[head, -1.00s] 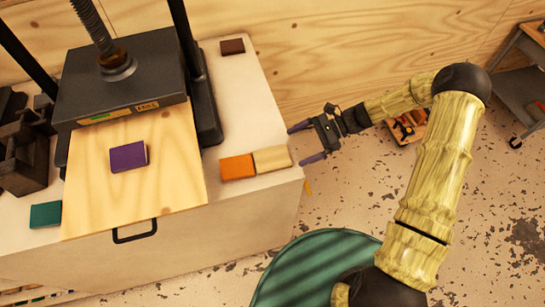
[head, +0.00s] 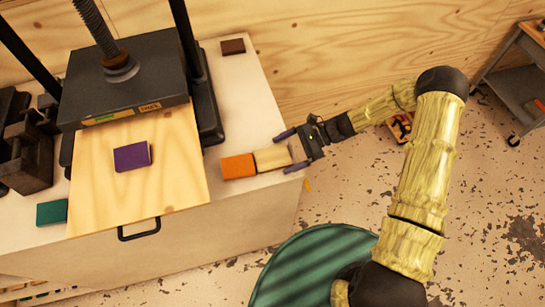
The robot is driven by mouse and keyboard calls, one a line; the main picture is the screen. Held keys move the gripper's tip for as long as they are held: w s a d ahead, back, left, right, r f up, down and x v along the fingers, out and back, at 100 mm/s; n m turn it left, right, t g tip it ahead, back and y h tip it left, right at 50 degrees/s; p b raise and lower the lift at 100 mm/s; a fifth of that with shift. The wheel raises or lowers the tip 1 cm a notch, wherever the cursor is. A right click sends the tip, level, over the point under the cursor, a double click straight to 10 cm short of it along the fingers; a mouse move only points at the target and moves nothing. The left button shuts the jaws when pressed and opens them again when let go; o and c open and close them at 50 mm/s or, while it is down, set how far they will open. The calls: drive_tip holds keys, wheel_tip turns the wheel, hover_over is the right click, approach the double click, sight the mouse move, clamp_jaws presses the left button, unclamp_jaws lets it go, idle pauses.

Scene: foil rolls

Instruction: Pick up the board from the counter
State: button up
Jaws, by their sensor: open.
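A pale tan wooden block or small board (head: 271,158) lies flat on the white counter (head: 243,98), near its right edge, with its left end against an orange block (head: 238,167). My gripper (head: 282,154) comes from the right and is open, with one dark purple finger on each side of the tan piece's right end. I cannot tell whether the fingers touch it or hover above. A large plywood board (head: 175,175) lies partly under the black press (head: 125,85), with a purple book-like block (head: 132,156) on it.
A teal block (head: 52,212) lies at the counter's left front and a dark brown block (head: 233,46) at the back. A black handle (head: 139,229) is on the counter's front. A dark cart (head: 520,85) stands far right. Speckled floor lies open to the right.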

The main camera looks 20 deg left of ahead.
drive_tip(key=c, duration=1.1)
drive_tip(key=shift+r, duration=0.1)
wheel_tip(320, 180, up, 10)
drive_tip(key=shift+f+b, duration=0.1)
drive_tip(key=shift+b, duration=0.9)
